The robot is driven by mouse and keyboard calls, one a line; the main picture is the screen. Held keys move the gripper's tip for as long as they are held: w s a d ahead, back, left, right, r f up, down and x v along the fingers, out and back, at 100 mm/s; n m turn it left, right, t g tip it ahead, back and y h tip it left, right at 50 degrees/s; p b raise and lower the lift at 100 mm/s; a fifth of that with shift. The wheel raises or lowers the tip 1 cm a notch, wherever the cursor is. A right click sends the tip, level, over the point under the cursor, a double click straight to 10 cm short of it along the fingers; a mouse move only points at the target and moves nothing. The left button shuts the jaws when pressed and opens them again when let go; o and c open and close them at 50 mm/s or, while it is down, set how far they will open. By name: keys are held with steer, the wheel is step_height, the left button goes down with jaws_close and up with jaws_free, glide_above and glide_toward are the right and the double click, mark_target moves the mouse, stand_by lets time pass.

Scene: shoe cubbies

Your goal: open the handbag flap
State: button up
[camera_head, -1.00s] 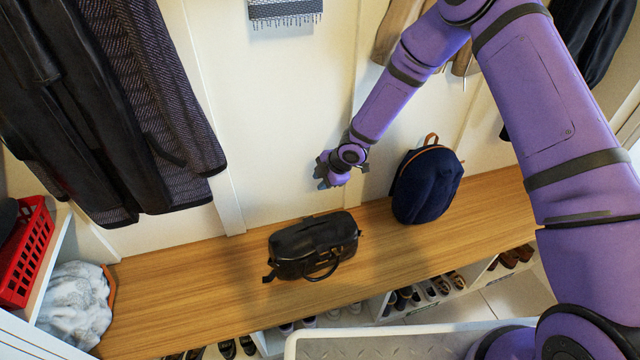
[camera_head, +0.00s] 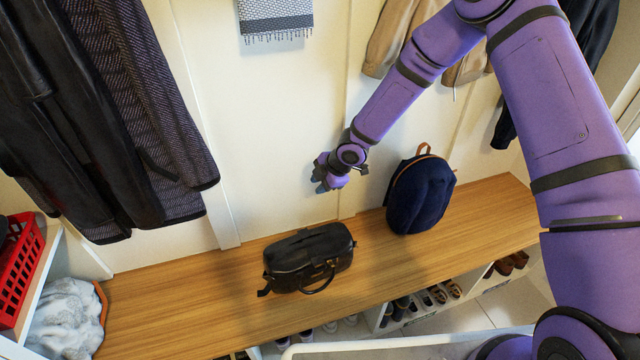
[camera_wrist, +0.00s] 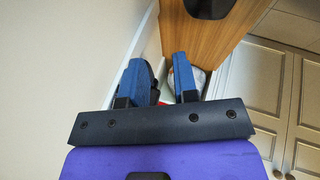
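The black handbag (camera_head: 322,246) lies on the wooden bench, with a looped handle hanging at its front side. Its top looks closed; I cannot make out the flap's edge. My gripper (camera_head: 325,173) is in the air above and slightly right of the bag in the head view, near the back wall, apart from the bag. In the wrist view my gripper (camera_wrist: 160,68) shows two blue fingers apart with nothing between them. A dark object (camera_wrist: 209,5), probably the handbag, is cut off at the top edge of that view.
A navy backpack (camera_head: 421,196) stands on the bench (camera_head: 190,305) right of the handbag. Coats (camera_head: 95,110) hang at left. A red basket (camera_head: 20,270) is on the left shelf. Shoes (camera_head: 438,294) fill cubbies below. The bench left of the bag is clear.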

steer(key=v, duration=1)
steer(key=shift+r, duration=0.4)
steer(key=shift+d, duration=0.15)
